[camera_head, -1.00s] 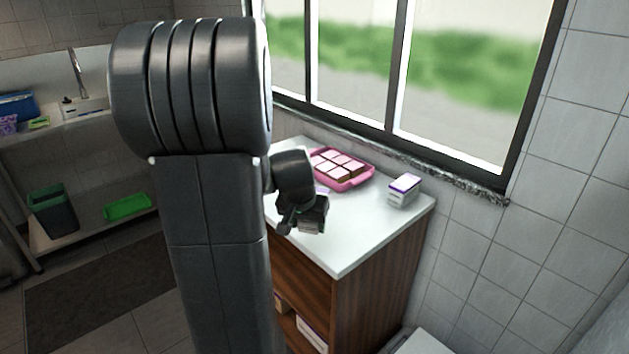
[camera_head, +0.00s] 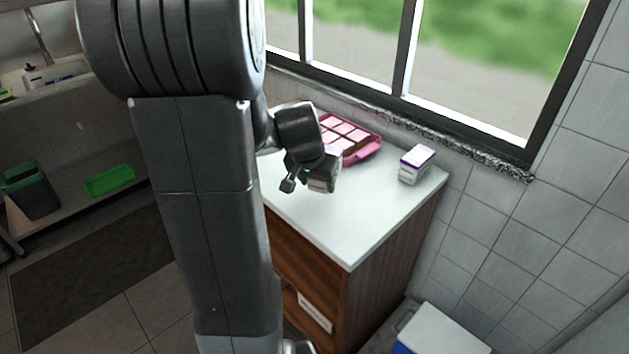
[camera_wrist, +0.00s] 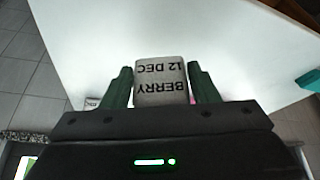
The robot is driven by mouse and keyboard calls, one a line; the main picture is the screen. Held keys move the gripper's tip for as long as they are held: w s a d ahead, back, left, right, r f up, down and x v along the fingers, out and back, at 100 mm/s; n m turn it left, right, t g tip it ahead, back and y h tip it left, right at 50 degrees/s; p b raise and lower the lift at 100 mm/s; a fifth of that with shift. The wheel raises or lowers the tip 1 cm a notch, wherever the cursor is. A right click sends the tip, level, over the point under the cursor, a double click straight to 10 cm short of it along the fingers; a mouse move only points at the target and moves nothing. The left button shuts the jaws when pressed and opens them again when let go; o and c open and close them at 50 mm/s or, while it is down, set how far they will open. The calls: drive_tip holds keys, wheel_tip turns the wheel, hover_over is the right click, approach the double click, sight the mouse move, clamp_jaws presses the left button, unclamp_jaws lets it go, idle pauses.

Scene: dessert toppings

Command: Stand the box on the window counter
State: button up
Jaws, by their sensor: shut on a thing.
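My gripper (camera_wrist: 160,72) is shut on a small pale box (camera_wrist: 161,88), with one dark green finger on each side of it. The box's face reads "BERRY 12 DEC", upside down in the wrist view. In the head view my gripper (camera_head: 305,180) holds the box (camera_head: 323,183) over the white counter top (camera_head: 345,225), in front of the pink tray; I cannot tell whether it touches the counter. My arm hides the counter's left part.
A pink tray (camera_head: 374,151) of pink squares lies at the back by the window. A white box with a purple top (camera_head: 417,165) stands at the right end. The counter's front middle is clear. A white-lidded bin (camera_head: 440,330) stands on the floor at right.

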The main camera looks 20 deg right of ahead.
wheel_tip(320, 180, down, 7)
drive_tip(key=shift+r+b, duration=0.15)
drive_tip(key=shift+b, duration=0.2)
drive_tip(key=shift+f+b, duration=0.2)
drive_tip(key=shift+b, duration=0.1)
drive_tip(key=o, duration=1.2)
drive_tip(key=shift+r, duration=0.1)
drive_tip(key=shift+a+r+p, duration=0.1)
drive_tip(key=shift+r+p, duration=0.25)
drive_tip(key=shift+r, duration=0.25)
drive_tip(key=p+v, duration=0.1)
drive_tip(key=v, duration=1)
drive_tip(key=shift+s, duration=0.15)
